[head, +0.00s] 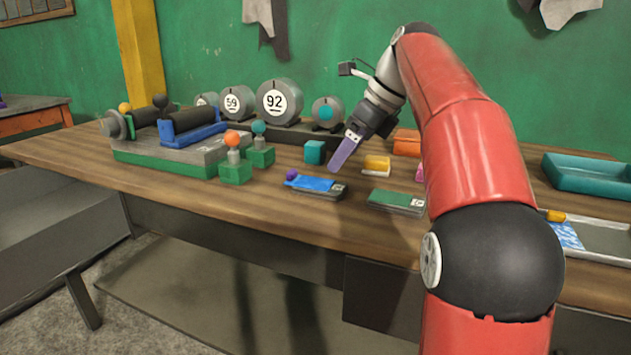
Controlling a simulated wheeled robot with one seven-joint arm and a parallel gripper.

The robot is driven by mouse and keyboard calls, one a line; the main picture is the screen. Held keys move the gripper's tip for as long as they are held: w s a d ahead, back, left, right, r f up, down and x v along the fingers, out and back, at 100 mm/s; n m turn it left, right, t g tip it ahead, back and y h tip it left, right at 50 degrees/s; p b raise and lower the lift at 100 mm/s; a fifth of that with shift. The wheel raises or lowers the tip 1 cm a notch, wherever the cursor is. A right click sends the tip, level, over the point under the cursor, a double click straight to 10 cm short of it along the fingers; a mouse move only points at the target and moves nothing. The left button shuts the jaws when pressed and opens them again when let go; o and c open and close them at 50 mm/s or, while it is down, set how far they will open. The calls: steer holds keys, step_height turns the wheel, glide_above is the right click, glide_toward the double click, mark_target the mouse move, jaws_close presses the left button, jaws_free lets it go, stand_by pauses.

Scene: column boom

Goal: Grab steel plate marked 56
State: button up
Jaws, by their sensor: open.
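I can read no 56 on anything in the head view. Grey round steel weights stand in a row at the back of the table: one marked 92 (279,102), one marked 59 (238,101), one partly hidden with an unreadable mark (207,99), and one with a teal square (327,112). Two flat plates lie in front, a blue-topped plate (318,186) and a green-topped plate (396,202); their small white labels are too small to read. My gripper (345,152) is open and empty, pointing down above the table behind these plates. Its purple finger shows.
A teal cube (315,152) stands left of my gripper and a yellow block (377,164) to its right. A green-based fixture (170,155) fills the table's left part. A teal tray (590,175) is at the right. The table's front left strip is clear.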

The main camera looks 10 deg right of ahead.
mark_target(322, 184)
steer(key=x, duration=0.2)
steer(key=b+x, duration=0.1)
steer(key=x, duration=0.1)
steer(key=b+x, duration=0.1)
steer(key=x, duration=0.2)
steer(key=shift+s+a+r, duration=0.1)
steer(key=shift+s+a, duration=0.2)
steer(key=shift+a, duration=0.1)
steer(key=shift+c, duration=0.5)
steer(key=c, duration=1.4)
